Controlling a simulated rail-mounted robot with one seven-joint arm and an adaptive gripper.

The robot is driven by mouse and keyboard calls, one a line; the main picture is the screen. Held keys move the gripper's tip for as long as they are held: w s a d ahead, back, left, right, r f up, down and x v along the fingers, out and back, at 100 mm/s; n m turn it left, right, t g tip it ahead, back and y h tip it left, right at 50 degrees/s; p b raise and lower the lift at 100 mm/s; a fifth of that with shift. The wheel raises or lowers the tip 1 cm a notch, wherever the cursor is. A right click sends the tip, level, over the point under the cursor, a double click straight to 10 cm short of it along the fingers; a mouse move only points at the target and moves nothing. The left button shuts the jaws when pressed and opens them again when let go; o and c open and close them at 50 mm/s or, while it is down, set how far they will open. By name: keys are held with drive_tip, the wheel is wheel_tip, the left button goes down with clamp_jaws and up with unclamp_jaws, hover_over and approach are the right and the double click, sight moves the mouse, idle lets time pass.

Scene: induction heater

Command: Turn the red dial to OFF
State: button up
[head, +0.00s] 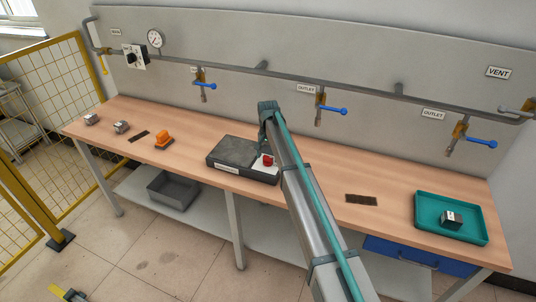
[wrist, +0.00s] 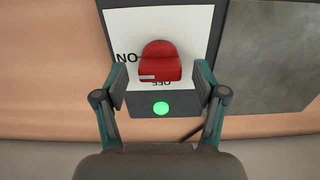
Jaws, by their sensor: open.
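The red dial (wrist: 159,62) sits on a white label plate (wrist: 120,20) on the heater's control panel. In the wrist view, "OFF" appears upside down just below the dial, partly covered by it, and "ON" appears upside down to its left. A pale mark shows on the dial's lower left edge. A green light (wrist: 160,108) glows below it. My gripper (wrist: 161,82) is open, with one finger on each side of the dial and gaps visible. In the head view, the red dial (head: 267,160) is on the right end of the dark heater (head: 228,151), below my gripper.
The heater stands on a wooden bench (head: 320,195). An orange object (head: 162,138) and small metal blocks (head: 121,127) lie to the left. A teal tray (head: 425,225) holds a metal block (head: 452,219) at right. Pipes with blue-handled valves (head: 336,111) run along the back panel.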

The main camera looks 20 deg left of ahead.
drive_tip(key=shift+f, duration=0.2)
drive_tip(key=shift+c, duration=0.2)
drive_tip(key=c, duration=1.1)
